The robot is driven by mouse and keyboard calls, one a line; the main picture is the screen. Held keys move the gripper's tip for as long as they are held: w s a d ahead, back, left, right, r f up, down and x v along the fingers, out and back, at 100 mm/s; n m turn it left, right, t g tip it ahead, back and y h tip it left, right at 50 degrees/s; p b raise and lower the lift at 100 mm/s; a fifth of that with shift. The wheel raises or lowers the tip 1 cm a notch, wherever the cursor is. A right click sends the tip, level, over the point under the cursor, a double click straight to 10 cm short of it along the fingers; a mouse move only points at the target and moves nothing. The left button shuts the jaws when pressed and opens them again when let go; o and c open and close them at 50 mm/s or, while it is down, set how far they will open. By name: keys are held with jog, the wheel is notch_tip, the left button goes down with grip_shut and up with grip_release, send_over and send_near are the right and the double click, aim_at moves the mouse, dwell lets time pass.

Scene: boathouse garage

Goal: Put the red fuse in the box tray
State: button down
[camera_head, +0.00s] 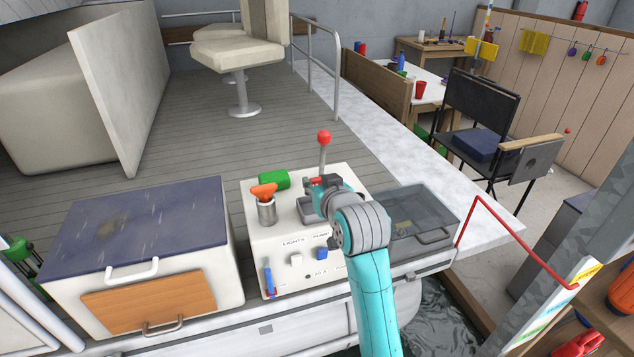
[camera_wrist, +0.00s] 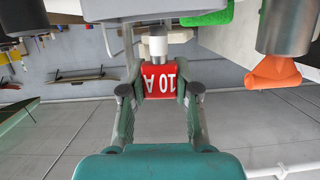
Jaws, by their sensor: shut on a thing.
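My gripper (camera_wrist: 160,90) is shut on the red fuse (camera_wrist: 165,79), which is marked "10 A" and sits between the two fingers in the wrist view. A white cylindrical part shows just beyond the fuse; I cannot tell whether they touch. In the head view my gripper (camera_head: 318,183) is over the white console, and only a little red shows between its fingers. A box with a clear grey lid (camera_head: 428,203) is right of the console, partly behind my arm. Its lid looks closed, and a small yellowish item shows dimly through it. No separate tray is clear.
A dark-topped locker (camera_head: 140,230) stands left. A red rail (camera_head: 500,220) is at right.

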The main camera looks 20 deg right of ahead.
jog(key=c, duration=0.8)
grip_release()
jog(key=shift+o, duration=0.2)
jog(key=shift+s, duration=0.1)
jog(key=v, duration=1.2)
